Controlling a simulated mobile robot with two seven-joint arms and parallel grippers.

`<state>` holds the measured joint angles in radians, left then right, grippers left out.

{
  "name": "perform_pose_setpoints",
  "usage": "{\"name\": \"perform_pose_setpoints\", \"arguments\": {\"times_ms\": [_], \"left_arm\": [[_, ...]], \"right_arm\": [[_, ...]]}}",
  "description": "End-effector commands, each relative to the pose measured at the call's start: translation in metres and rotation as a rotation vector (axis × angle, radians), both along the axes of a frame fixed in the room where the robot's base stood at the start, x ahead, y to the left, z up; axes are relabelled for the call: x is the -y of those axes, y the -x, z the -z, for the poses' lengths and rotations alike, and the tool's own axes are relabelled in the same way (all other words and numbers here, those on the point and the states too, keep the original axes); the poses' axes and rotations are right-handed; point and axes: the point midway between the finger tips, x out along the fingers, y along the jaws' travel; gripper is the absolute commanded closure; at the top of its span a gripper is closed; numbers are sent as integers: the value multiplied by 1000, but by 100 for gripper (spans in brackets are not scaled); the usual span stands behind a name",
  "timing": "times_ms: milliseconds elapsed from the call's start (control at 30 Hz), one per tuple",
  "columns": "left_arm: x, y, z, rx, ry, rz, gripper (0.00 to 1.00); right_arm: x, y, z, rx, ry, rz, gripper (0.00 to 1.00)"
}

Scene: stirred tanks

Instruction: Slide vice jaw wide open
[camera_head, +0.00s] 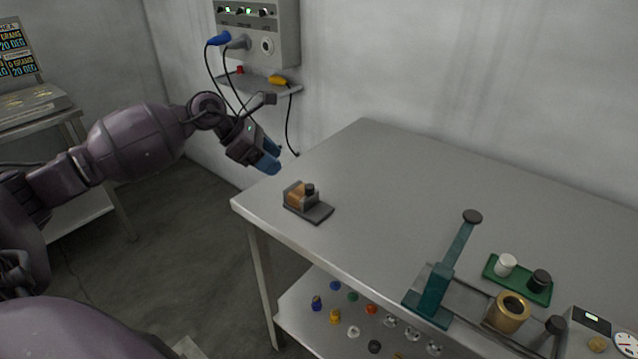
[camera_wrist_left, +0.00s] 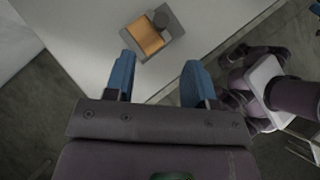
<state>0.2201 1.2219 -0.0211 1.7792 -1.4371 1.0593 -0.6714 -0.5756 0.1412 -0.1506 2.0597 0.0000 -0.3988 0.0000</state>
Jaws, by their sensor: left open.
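A small vice-like fixture (camera_head: 318,212) sits near the left corner of the table. It has a flat dark grey base, an orange-brown block (camera_head: 297,196) and a dark round knob (camera_head: 310,188). The left wrist view shows the fixture (camera_wrist_left: 172,22) beyond the fingertips, with its orange block (camera_wrist_left: 145,37) and dark knob (camera_wrist_left: 161,19). My left gripper (camera_head: 268,157) has blue fingers and is open and empty, above and beyond the table's left edge. It is apart from the fixture. In the left wrist view my left gripper (camera_wrist_left: 160,75) has its fingers well apart. My right gripper is not in view.
The grey table (camera_head: 400,190) is bare around the fixture. A teal lever device (camera_head: 437,290), a brass cylinder (camera_head: 508,312) and a green tray (camera_head: 536,296) stand to the right. A wall box (camera_head: 262,30) with hanging cables is behind my left gripper.

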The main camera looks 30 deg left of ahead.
Motion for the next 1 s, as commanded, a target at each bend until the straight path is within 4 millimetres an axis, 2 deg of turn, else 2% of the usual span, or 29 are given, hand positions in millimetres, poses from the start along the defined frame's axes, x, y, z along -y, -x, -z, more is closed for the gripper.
{"name": "perform_pose_setpoints", "arguments": {"times_ms": [167,700,1000], "left_arm": [[6,-4,7,7,-5,17,50],[51,-42,66,7,-1,15,50],[59,-49,76,8,-3,15,50]], "right_arm": [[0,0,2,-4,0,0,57],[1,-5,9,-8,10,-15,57],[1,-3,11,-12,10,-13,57]]}}
